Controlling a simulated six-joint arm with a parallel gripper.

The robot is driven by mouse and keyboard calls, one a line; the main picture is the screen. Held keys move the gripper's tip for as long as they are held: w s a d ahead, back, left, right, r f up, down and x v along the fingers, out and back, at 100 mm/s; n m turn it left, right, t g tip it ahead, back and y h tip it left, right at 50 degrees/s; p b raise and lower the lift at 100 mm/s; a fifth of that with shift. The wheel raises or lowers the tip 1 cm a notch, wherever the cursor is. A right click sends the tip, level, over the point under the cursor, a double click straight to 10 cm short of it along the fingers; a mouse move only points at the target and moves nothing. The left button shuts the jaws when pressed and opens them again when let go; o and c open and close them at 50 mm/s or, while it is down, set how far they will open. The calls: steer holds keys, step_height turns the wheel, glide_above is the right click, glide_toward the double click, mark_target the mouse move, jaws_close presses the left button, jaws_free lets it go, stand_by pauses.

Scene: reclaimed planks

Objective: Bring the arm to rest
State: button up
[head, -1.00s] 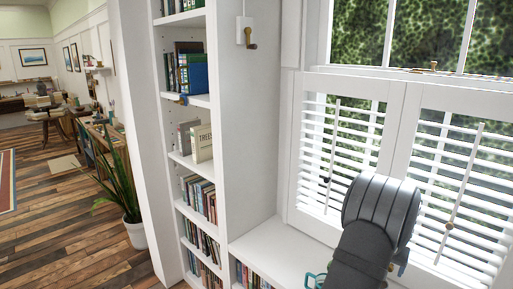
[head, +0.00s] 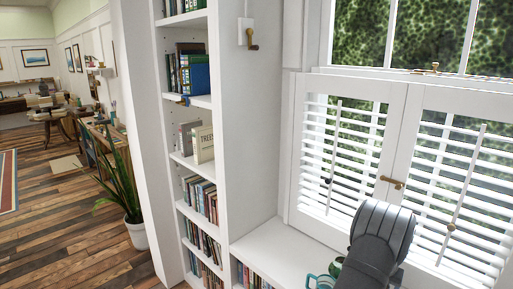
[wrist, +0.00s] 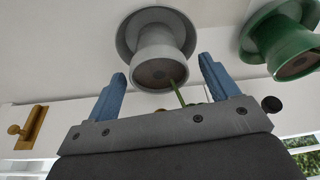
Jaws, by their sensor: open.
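My gripper (wrist: 162,68) shows in the wrist view with its two blue fingers spread apart. Nothing is pinched between them. A grey flared, round object (wrist: 157,38) shows just past the fingertips, in line with the gap; I cannot tell how far off it is. A thin green stem-like piece (wrist: 178,92) shows between the fingers. In the head view only my dark arm shows, low in front of the shutters; the gripper is hidden there.
A green vessel (wrist: 283,42) is right of the fingers. The window ledge (head: 278,250) holds a teal mug (head: 321,282) and a green item (head: 336,267) beside my arm. Shutters (head: 340,160) with a brass latch (head: 392,182) stand behind. A bookcase (head: 245,130) is left.

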steer(key=shift+f, duration=0.15)
steer(key=v, duration=1.7)
steer(key=x, duration=1.7)
steer(key=shift+f, duration=0.25)
step_height(320, 180, up, 4)
steer(key=shift+f, duration=0.1)
steer(key=s+d+r+m, duration=0.2)
steer(key=s+r, duration=0.1)
steer(key=s, duration=0.2)
steer(key=s+d+r+m+g, duration=0.1)
steer(key=s+d+r+m, duration=0.1)
steer(key=s, duration=0.4)
steer(key=shift+r+h, duration=0.3)
steer(key=shift+r, duration=0.55)
steer(key=shift+c, duration=0.2)
